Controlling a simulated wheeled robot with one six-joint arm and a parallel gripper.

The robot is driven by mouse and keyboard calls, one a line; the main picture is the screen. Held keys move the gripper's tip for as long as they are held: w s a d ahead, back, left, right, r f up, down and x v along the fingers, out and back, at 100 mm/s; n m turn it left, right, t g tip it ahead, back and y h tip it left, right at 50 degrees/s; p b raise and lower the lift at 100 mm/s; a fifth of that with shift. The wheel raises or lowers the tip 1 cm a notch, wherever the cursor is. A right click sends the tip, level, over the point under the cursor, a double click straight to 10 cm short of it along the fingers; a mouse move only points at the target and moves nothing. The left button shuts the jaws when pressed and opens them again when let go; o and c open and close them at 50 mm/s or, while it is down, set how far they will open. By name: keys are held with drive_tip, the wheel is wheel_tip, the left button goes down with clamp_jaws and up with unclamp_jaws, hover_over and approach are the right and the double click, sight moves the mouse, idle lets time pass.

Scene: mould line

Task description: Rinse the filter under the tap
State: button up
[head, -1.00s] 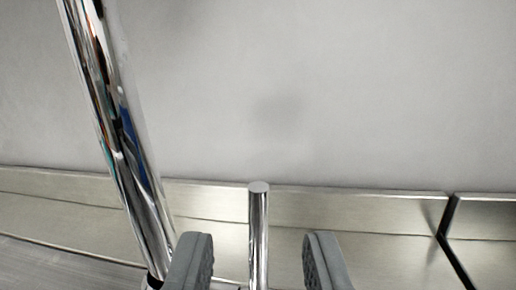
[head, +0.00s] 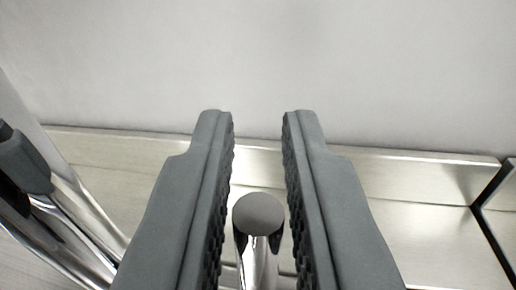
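A chrome upright rod with a flat round top (head: 258,214) stands at the bottom middle of the head view; it looks like the tap's lever. My gripper (head: 257,118) is open, its two grey ribbed fingers on either side of this rod, with a narrow gap on each side. A thicker chrome pipe (head: 75,225), which looks like part of the tap, runs at the lower left and mirrors dark grey shapes. The rod's lower part and the tap's foot are out of frame. No filter is in view.
A plain pale grey wall (head: 260,60) fills the back. A brushed metal ledge or upstand (head: 400,180) runs along its foot, with a dark-edged corner (head: 490,195) at the right. The chrome pipe stands close to my left finger.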

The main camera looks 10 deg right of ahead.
clamp_jaws()
drive_tip(key=shift+s+a+t, duration=0.25)
drive_tip(key=shift+s+t, duration=0.35)
drive_tip(key=shift+t, duration=0.1)
drive_tip(key=shift+o, duration=2.2)
unclamp_jaws()
drive_tip(key=shift+r, duration=0.1)
drive_tip(key=v, duration=1.7)
drive_tip(key=shift+a, duration=0.15)
